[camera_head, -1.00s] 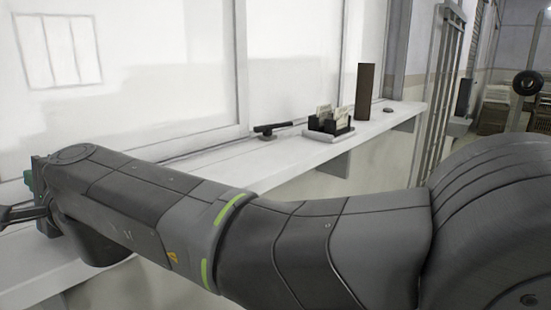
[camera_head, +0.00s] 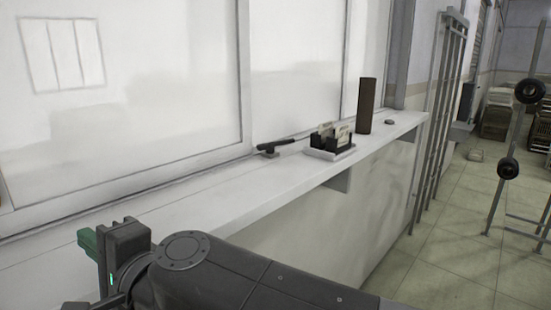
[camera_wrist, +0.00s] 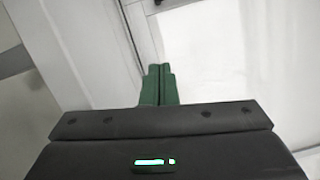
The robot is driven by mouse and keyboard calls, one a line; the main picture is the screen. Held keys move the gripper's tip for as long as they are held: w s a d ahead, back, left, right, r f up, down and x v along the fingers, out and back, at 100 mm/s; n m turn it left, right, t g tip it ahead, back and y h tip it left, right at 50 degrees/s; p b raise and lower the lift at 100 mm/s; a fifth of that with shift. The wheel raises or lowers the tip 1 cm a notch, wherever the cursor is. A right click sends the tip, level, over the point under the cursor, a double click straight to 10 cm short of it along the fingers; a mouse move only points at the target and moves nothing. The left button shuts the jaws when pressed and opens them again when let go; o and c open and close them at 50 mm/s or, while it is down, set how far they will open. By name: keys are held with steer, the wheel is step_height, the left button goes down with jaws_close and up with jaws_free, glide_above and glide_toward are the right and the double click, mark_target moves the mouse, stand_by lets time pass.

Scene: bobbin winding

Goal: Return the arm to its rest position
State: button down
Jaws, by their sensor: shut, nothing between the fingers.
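My arm (camera_head: 250,280) crosses the lower left of the head view, low in front of the white ledge. My gripper (camera_head: 86,240) is at the arm's left end, its green fingers in front of the ledge's near left part. In the wrist view, the green fingers of my gripper (camera_wrist: 158,72) lie together, shut with nothing between them. The wrist view shows pale wall or window surfaces beyond the fingers.
On the white ledge (camera_head: 215,207) stand a black card holder (camera_head: 332,141), a dark handled tool (camera_head: 285,144), a brown upright block (camera_head: 366,105) and a small grey object (camera_head: 389,122). A barred metal frame (camera_head: 440,110) stands at right, with open tiled floor (camera_head: 445,245) beside it.

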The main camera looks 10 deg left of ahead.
steer(key=d, duration=0.1)
steer(key=b, duration=0.7)
glide_toward(3, 197)
steer(key=w, duration=0.1)
steer(key=w+a, duration=0.1)
steer(key=w, duration=0.2)
steer(key=shift+w+a+f, duration=0.15)
steer(key=shift+w+f, duration=0.2)
steer(key=shift+f, duration=0.05)
steer(key=s+a, duration=0.1)
steer(key=s+a+r+p, duration=0.1)
steer(key=a, duration=0.1)
steer(key=shift+s+a, duration=0.3)
steer(key=shift+s, duration=0.1)
